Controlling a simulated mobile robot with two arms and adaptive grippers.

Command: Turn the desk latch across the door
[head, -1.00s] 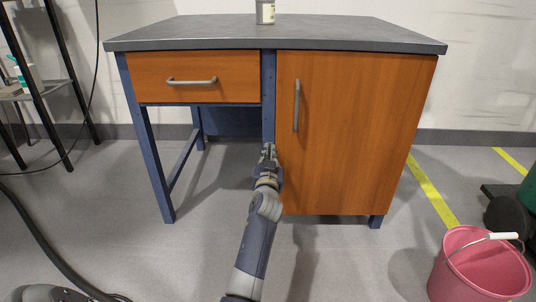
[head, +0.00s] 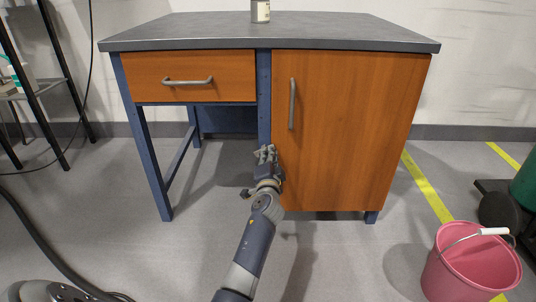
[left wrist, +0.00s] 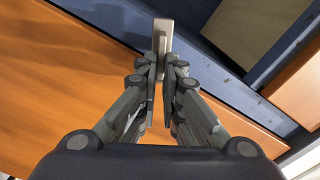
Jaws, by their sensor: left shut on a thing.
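The desk's wooden door (head: 350,140) is closed, flush beside the blue post (head: 264,95). My left gripper (head: 265,155) is in front of the post, by the door's lower left edge. In the left wrist view the desk latch (left wrist: 162,38) is a small pale grey bar, set at an angle to the post (left wrist: 225,72) near its seam with the door (left wrist: 60,90). My left gripper (left wrist: 163,75) is shut on the latch, with a finger on each side. In the head view the gripper hides most of the latch. My right gripper is not in view.
A drawer (head: 190,76) is shut to the left of the door. A pink bucket (head: 470,265) stands on the floor at the right. A black shelf frame (head: 40,90) is at the far left. A jar (head: 260,11) is on the desktop (head: 330,32).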

